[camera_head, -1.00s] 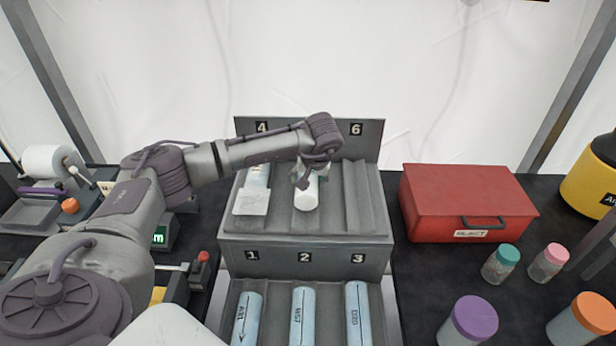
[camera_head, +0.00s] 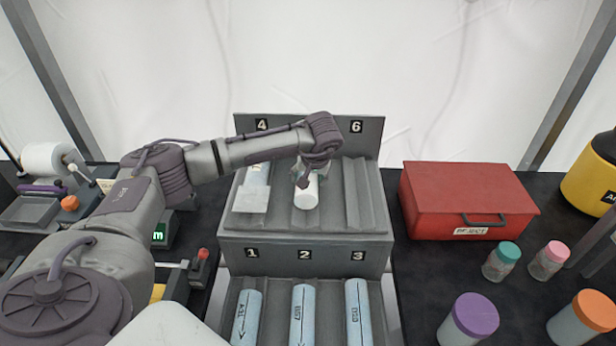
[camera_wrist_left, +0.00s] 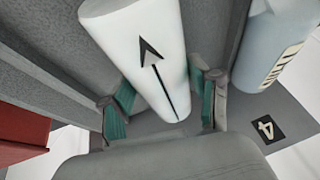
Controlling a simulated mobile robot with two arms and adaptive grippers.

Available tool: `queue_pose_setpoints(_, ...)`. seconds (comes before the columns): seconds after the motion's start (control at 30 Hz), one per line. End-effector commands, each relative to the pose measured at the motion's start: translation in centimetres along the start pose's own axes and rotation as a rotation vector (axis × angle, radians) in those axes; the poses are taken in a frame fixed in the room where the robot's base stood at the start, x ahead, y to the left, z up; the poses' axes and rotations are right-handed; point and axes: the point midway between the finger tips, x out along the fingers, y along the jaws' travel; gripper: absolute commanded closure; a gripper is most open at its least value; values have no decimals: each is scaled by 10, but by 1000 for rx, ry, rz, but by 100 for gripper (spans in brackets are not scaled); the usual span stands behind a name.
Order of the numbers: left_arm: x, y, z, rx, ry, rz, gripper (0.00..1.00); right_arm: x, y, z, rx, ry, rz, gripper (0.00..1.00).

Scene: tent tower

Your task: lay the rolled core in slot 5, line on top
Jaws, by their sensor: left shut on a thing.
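The white rolled core (camera_head: 307,193) is in the middle groove of the rack's upper tier, between the 4 and 6 labels, so at slot 5. In the left wrist view the core (camera_wrist_left: 125,38) shows a black line with an arrowhead facing the camera. My left gripper (camera_head: 310,174) is over the core's far part; in the left wrist view its green-padded fingers (camera_wrist_left: 163,104) stand on both sides of the core, shut on it. The 5 label is hidden behind my arm. My right gripper is not in view.
A blue core with a paper tag (camera_head: 252,198) lies in slot 4. Slot 6 (camera_head: 362,190) is empty. Several blue cores fill the lower tier (camera_head: 303,315). A red box (camera_head: 465,200) and capped jars (camera_head: 470,318) stand to the right.

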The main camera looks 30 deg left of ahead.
Motion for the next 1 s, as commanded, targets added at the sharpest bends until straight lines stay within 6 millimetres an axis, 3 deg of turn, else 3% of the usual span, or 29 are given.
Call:
queue_pose_setpoints(0.17, 2, 0, 0, -1, 2, 1, 94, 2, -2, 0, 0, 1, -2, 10)
queue_pose_setpoints(0.2, 1, 0, 0, -2, 2, 1, 32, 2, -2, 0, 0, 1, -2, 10)
queue_pose_setpoints(0.33, 1, 0, 0, -1, 2, 1, 10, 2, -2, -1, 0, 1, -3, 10)
queue_pose_setpoints(0.73, -2, 0, 1, 0, 0, 1, 9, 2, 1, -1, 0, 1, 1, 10)
queue_pose_setpoints(0.87, -20, 1, 0, 1, 2, 3, 9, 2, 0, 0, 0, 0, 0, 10)
queue_pose_setpoints(1.0, -50, 0, -1, 1, 4, 3, 9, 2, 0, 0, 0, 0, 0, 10)
